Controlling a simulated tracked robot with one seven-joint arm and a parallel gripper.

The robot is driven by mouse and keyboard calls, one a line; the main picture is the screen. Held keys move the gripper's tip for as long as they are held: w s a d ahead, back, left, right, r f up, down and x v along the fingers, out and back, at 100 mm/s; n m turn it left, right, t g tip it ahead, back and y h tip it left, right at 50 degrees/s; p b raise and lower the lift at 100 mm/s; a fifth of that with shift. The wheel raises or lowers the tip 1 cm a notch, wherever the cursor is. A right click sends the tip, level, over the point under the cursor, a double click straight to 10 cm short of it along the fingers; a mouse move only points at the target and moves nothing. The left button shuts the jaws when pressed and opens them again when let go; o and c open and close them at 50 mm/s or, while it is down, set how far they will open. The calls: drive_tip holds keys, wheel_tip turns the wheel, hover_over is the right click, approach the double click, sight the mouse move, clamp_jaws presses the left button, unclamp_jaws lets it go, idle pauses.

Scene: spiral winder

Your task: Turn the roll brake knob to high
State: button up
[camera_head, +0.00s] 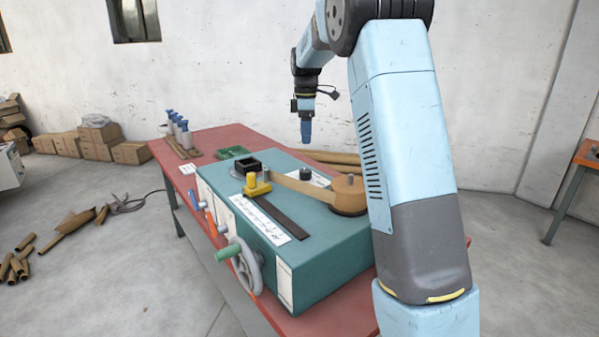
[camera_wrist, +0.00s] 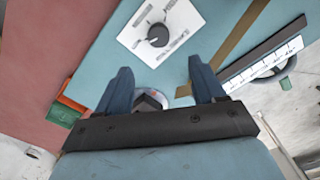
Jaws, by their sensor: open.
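A black round knob (camera_head: 305,174) sits on a white plate on top of the teal machine (camera_head: 330,240), towards its back edge. In the wrist view the knob (camera_wrist: 158,35) is ahead of my fingertips, on its white printed plate (camera_wrist: 178,22). The print and the knob's setting are too small to read. I take it to be the roll brake knob. My gripper (camera_head: 306,133) hangs above the machine, pointing down. In the wrist view my gripper (camera_wrist: 160,70) has its two blue fingers wide apart with nothing between them, clear of the knob.
A brown paper strip (camera_head: 290,183) runs across the top to a tan roll (camera_head: 347,192). A yellow slider (camera_head: 256,186) and black rail (camera_head: 275,214) are in front. A handwheel (camera_head: 246,265) is on the front side. Glue bottles (camera_head: 178,128) stand on the red table's (camera_head: 200,140) far left.

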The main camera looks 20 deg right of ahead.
sight(305, 171)
wheel_tip(305, 171, down, 14)
drive_tip(key=shift+r, duration=0.25)
idle(0.3)
drive_tip(key=shift+c, duration=0.3)
